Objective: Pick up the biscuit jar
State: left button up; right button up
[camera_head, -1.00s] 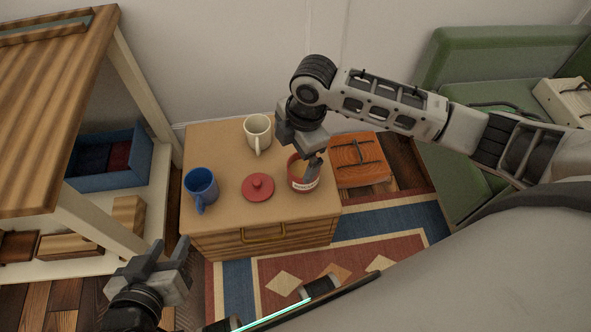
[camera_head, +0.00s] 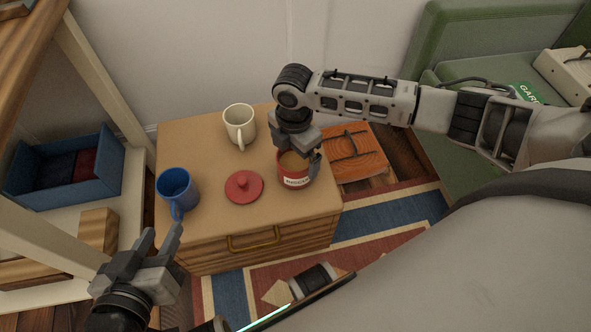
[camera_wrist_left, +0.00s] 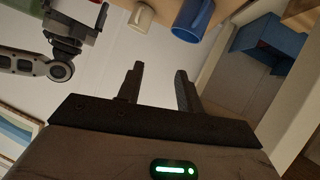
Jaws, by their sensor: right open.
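The biscuit jar (camera_head: 294,182) is a red pot with a pale label and an open top. It stands upright near the right edge of the wooden cabinet top. Its red lid (camera_head: 244,187) with a knob lies flat to its left. My right gripper (camera_head: 298,157) is open at the jar, its fingers at the rim, one finger showing on the right side; the far finger is partly hidden. My left gripper (camera_head: 153,250) is open and empty, in front of the cabinet's left front corner; its two apart fingers also show in the left wrist view (camera_wrist_left: 157,88).
A blue mug (camera_head: 177,191) and a cream mug (camera_head: 239,124) stand on the cabinet top (camera_head: 198,150). A shelf with a blue box (camera_head: 70,175) is at the left. A green sofa (camera_head: 455,45) is at the right.

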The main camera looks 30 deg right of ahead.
aim_at(296, 165)
jog(key=shift+f, duration=0.55)
notch_tip(296, 165, down, 4)
jog(key=b, duration=0.2)
jog(key=shift+d+r+b, duration=0.1)
jog(key=shift+d+b, duration=0.05)
jog(key=shift+b, duration=0.15)
jog(key=shift+f, duration=0.35)
pick_arm(q)
jog(key=shift+s+d+r+t+h, duration=0.1)
jog(key=shift+d+r+t+h, duration=0.1)
jog(key=shift+r+t, duration=0.2)
jog(key=shift+d+r+t+h, duration=0.2)
jog(key=shift+r+t, duration=0.1)
jog(key=shift+r, duration=0.2)
pick_arm(e)
jog(key=shift+r, duration=0.15)
jog(key=c, duration=1.3)
